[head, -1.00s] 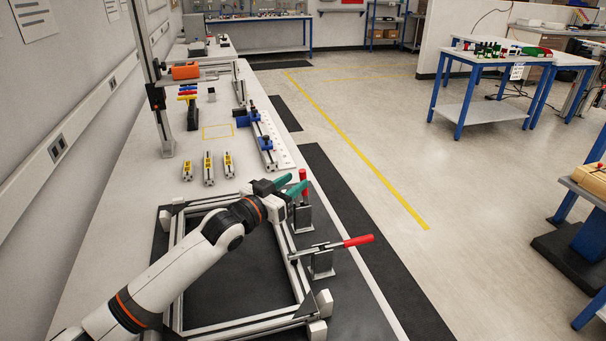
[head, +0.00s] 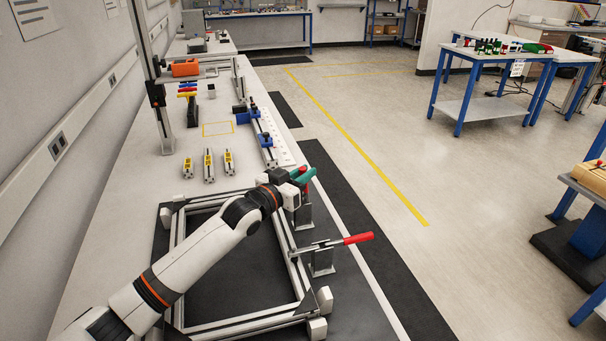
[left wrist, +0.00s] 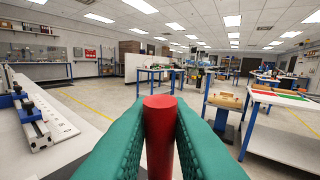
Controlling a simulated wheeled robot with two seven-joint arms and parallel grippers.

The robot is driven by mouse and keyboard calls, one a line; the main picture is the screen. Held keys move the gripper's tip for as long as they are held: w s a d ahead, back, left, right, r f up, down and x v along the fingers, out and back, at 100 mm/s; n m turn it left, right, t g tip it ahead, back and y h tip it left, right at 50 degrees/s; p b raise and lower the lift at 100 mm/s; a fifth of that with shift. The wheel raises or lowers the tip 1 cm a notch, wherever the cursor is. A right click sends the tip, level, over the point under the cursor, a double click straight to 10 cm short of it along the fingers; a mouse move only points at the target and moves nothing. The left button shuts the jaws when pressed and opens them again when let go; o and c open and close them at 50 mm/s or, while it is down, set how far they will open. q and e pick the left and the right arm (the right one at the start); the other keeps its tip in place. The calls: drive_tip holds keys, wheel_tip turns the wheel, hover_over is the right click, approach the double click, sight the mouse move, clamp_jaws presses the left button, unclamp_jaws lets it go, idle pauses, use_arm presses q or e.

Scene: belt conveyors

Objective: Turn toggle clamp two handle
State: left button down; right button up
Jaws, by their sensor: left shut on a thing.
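My left gripper (head: 304,178) is shut on the red handle of the far toggle clamp. In the left wrist view, the red handle (left wrist: 159,135) is pinched between the two green fingers, with its round top showing. The far clamp's grey metal bracket (head: 302,217) stands at the right side of the aluminium frame (head: 288,240), partly hidden by the gripper. The near toggle clamp (head: 321,262) sits closer to me on the same side. Its red handle (head: 357,238) lies roughly level, pointing right, untouched. My right gripper is not in view.
Several small yellow-labelled blocks (head: 208,166) stand beyond the frame. An upright post (head: 148,90) stands at the left. Open floor (head: 400,160) lies right of the bench.

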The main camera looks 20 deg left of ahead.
use_arm(q)
drive_tip(key=shift+w+d+r+p, duration=0.15)
drive_tip(key=shift+r+p, duration=0.1)
drive_tip(key=shift+p, duration=0.45)
drive_tip(key=w+d+f+m+g+y+p, duration=0.1)
drive_tip(key=d+f+m+g+y, duration=0.1)
drive_tip(key=f+g+y, duration=0.1)
drive_tip(key=w+d+f+m+g+y+p, duration=0.1)
drive_tip(key=w+d+f+m+g+y, duration=0.1)
drive_tip(key=d+f+g+y, duration=0.1)
drive_tip(key=w+d+f+m+g+y+p, duration=0.2)
drive_tip(key=d+f+m+g+y, duration=0.1)
drive_tip(key=g+y, duration=0.2)
drive_tip(key=shift+w+f, duration=0.15)
drive_tip(key=shift+f, duration=0.05)
drive_tip(key=shift+f+g+y+b, duration=0.15)
drive_tip(key=shift+g+y+b, duration=0.2)
drive_tip(key=shift+b, duration=0.2)
idle(0.4)
